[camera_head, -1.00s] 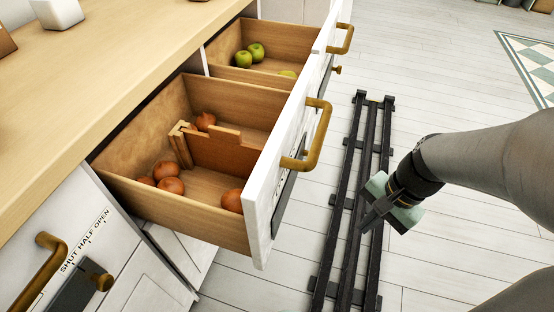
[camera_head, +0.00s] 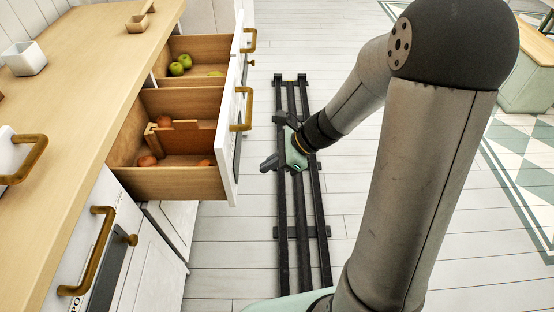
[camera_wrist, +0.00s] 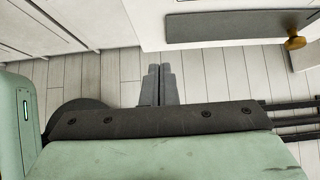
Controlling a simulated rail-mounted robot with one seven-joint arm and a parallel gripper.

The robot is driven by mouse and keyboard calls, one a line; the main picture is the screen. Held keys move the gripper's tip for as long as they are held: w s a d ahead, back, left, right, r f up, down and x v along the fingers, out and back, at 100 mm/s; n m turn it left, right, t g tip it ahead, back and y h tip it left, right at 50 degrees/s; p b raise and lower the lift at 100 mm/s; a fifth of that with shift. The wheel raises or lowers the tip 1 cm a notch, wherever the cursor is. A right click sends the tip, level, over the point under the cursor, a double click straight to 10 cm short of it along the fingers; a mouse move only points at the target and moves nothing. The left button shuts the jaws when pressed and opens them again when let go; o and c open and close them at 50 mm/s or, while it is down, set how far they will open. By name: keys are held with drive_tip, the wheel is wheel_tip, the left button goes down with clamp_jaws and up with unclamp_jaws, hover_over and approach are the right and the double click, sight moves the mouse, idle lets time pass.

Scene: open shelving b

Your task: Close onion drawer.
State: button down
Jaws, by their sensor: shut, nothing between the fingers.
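The onion drawer (camera_head: 170,186) is pulled out from the counter in the head view, with its inside showing. Several onions lie in it, among them one at the left (camera_head: 147,161), around a wooden divider (camera_head: 188,139). Its white front carries a brass handle (camera_head: 241,109). My gripper (camera_head: 268,163) is shut and empty, to the right of the drawer front and apart from it, above the floor rails. In the wrist view the closed fingers (camera_wrist: 159,84) point at the floor. A white front with a dark plate (camera_wrist: 230,26) and brass knob (camera_wrist: 294,43) shows there; I cannot tell which drawer it is.
Behind it, a second open drawer (camera_head: 205,47) holds green apples (camera_head: 181,65). The wooden counter (camera_head: 85,75) bears a white cup (camera_head: 24,58). A nearer cabinet front has a brass handle (camera_head: 92,250). Dark rails (camera_head: 302,250) run along the floor.

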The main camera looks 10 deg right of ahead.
sight(233, 178)
drive_tip(key=shift+w+a+f+b, duration=0.15)
drive_tip(key=shift+a+f, duration=0.3)
drive_tip(key=shift+a, duration=0.65)
drive_tip(key=shift+w+a+f+b, duration=0.2)
drive_tip(key=shift+a+f, duration=0.25)
drive_tip(key=shift+a, duration=0.65)
drive_tip(key=shift+w+a+f+b, duration=0.15)
drive_tip(key=shift+a+f, duration=0.3)
drive_tip(key=shift+a, duration=0.65)
